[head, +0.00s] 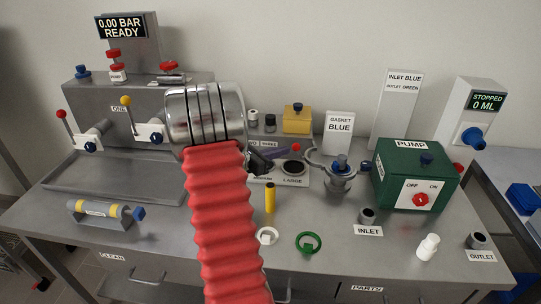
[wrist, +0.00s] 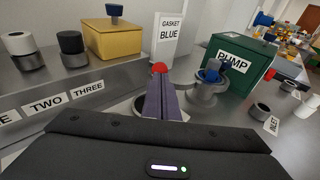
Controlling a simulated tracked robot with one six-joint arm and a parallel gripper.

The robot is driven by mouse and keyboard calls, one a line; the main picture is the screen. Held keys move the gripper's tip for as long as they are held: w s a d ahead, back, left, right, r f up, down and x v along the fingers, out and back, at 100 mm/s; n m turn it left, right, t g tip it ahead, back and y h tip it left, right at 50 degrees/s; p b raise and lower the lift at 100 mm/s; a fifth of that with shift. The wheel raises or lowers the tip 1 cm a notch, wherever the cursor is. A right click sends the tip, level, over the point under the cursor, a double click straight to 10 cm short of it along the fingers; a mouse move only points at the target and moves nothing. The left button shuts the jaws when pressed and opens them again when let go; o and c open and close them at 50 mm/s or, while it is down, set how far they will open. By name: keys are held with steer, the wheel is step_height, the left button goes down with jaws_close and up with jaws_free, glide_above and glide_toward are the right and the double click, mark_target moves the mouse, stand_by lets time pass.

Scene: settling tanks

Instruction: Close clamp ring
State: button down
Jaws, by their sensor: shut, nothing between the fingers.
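The clamp ring (head: 318,160) is a silver ring around a metal fitting with a blue top (head: 341,162). Its left part stands out from the fitting, so it looks open. The fitting also shows in the wrist view (wrist: 205,88), right of my fingers. My gripper (head: 287,151) is shut and empty, just left of the ring, partly hidden by my arm in the head view. In the wrist view my purplish fingers (wrist: 163,95) are together. A red knob (wrist: 159,68) shows at their tips; I cannot tell whether they touch it.
The green pump box (head: 416,174) stands right of the fitting. Behind are a gasket sign (head: 339,123) and a yellow box (head: 297,120). A yellow cylinder (head: 270,198), a green ring (head: 308,242) and a white ring (head: 267,236) are in front. The bench between the inlet and green ring is clear.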

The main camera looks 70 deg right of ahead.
steer(key=shift+x, duration=1.1)
steer(key=shift+a, duration=0.15)
steer(key=shift+w, duration=0.1)
steer(key=shift+w, duration=0.1)
